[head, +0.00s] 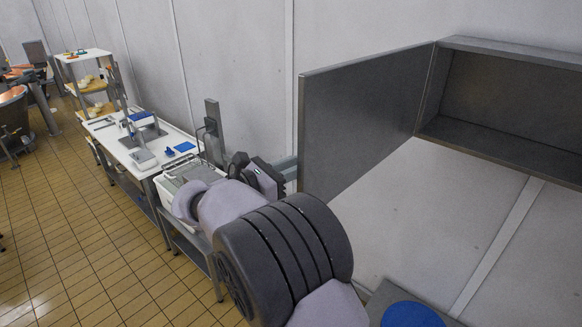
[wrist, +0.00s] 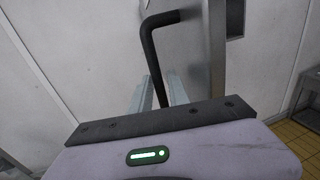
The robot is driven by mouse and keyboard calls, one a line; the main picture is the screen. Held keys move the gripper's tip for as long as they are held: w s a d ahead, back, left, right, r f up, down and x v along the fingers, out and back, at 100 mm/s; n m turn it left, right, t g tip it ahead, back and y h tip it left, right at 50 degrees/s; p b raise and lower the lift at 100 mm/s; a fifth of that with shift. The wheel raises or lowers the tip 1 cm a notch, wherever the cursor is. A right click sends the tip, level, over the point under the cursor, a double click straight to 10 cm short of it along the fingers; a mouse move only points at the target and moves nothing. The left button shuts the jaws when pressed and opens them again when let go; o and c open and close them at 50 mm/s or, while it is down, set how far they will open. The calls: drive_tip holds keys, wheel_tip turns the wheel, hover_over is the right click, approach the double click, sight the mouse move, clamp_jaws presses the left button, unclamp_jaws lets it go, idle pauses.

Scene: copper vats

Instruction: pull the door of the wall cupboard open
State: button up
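The grey metal wall cupboard (head: 500,100) is at the upper right of the head view, its empty inside showing. Its flat door (head: 365,115) stands wide open, swung out to the left from its hinge side. The door also shows nearly edge-on in the wrist view (wrist: 204,60). The black bar handle (wrist: 150,50) is on the door's far face, hidden in the head view. My gripper (wrist: 160,92) has its pale fingers close on both sides of the handle's bar and looks shut on it. In the head view my gripper (head: 286,172) is partly hidden behind the door's left edge.
A shelf rack (head: 85,75) is farther back. A blue round thing (head: 410,315) is at the bottom right. Tiled floor (head: 60,230) is clear at left.

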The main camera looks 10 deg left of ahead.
drive_tip(key=b+v, duration=0.2)
drive_tip(key=v, duration=1.5)
